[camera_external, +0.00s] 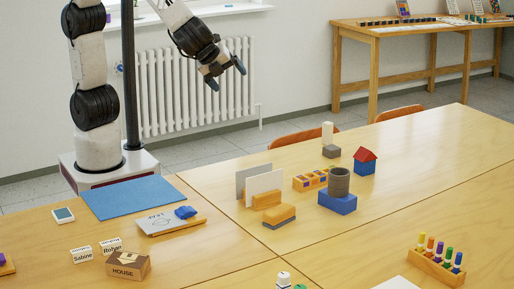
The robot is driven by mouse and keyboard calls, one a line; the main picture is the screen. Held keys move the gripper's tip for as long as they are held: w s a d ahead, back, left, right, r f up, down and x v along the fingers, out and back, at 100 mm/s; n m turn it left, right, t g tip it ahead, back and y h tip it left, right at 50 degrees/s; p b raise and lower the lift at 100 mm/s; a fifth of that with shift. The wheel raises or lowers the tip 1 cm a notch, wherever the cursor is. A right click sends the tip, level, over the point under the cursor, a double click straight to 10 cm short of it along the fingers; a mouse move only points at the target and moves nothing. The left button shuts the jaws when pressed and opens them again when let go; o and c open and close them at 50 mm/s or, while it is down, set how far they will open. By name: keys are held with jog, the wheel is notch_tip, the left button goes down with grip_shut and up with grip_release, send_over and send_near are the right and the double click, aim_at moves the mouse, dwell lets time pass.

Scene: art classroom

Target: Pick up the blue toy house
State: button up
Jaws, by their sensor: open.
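A small toy house (365,162) with a blue body and a red roof stands upright on the wooden table, right of the middle of the view. My gripper (227,79) hangs in the air at the upper left of it, well above the table and far from the house. Its two dark fingers are apart and nothing is between them.
Left of the house stand a blue block (338,203) with a grey cylinder (339,181) on it, a grey block with a white cylinder (327,132), and yellow blocks (279,216) by white panels. A peg rack (437,265) stands front right. The table right of the house is clear.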

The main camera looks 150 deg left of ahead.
jog(key=w+a+f+m+y, duration=0.1)
jog(key=w+a+f, duration=0.15)
jog(key=a, duration=0.35)
jog(key=w+a+f+m+y, duration=0.1)
jog(key=w+a+f+m, duration=0.1)
jog(key=w+a, duration=0.3)
jog(key=m+y, duration=0.3)
jog(key=m, duration=0.2)
send_near(365, 150)
jog(key=s+d+r, duration=0.2)
jog(key=d+r, duration=0.4)
jog(key=r, duration=0.1)
jog(key=a+f+m, duration=0.1)
jog(key=a+f, duration=0.2)
jog(key=w+a+f+m, duration=0.1)
jog(key=a+f, duration=0.2)
jog(key=a+f+m, duration=0.2)
jog(key=a+f, duration=0.1)
jog(key=a, duration=0.1)
jog(key=shift+w+t+y, duration=0.35)
jog(key=shift+t+y, duration=0.05)
jog(key=shift+f, duration=0.1)
jog(key=shift+x, duration=1.3)
jog(key=shift+x, duration=2.55)
